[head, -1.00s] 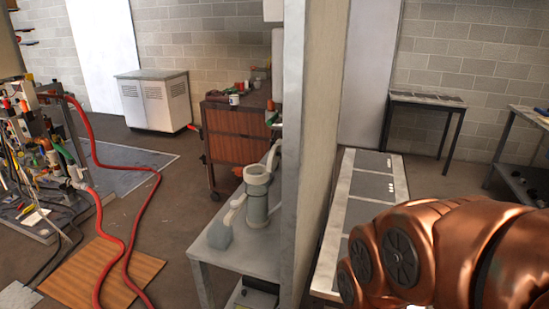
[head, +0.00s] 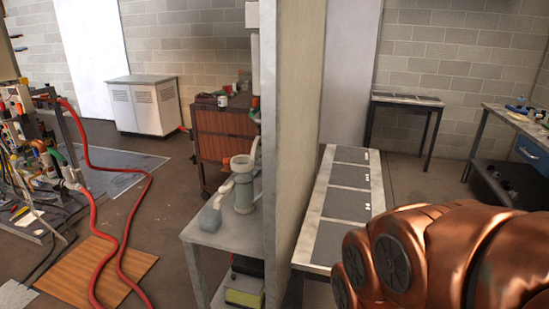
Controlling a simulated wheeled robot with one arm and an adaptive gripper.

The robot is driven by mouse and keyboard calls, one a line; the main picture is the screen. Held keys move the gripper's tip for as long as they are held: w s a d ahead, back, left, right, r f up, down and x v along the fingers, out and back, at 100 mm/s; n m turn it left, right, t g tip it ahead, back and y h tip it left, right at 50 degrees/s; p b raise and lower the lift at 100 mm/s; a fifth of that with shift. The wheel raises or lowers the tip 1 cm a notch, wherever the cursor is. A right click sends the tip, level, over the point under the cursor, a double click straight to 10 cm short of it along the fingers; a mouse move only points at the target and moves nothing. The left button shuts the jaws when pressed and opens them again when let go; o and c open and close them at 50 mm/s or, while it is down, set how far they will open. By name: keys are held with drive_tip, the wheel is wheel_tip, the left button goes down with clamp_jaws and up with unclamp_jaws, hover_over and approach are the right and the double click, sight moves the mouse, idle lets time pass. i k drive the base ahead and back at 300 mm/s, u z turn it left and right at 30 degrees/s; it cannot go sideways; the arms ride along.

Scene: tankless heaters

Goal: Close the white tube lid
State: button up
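A grey-white tube fitting (head: 243,190) stands upright on a grey table (head: 208,230) left of the partition wall. Its round top rim (head: 242,162) faces up, and a pale side piece reaches down to a grey-blue block (head: 211,219) beside it. I cannot tell which part is the white tube lid. My copper-coloured arm fills the lower right of the head view, on the other side of the partition from the fitting. My gripper is not in view.
The partition wall (head: 297,120) stands between my arm and the grey table. A low panel-topped table (head: 349,182) is right of it. Red hoses (head: 120,200) and a wooden board (head: 100,270) lie on the floor at left. A wooden cabinet (head: 225,135) stands behind the fitting.

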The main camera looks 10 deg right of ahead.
sight(256, 149)
drive_tip(key=u, duration=1.25)
drive_tip(key=i, duration=0.75)
drive_tip(key=u, duration=0.1)
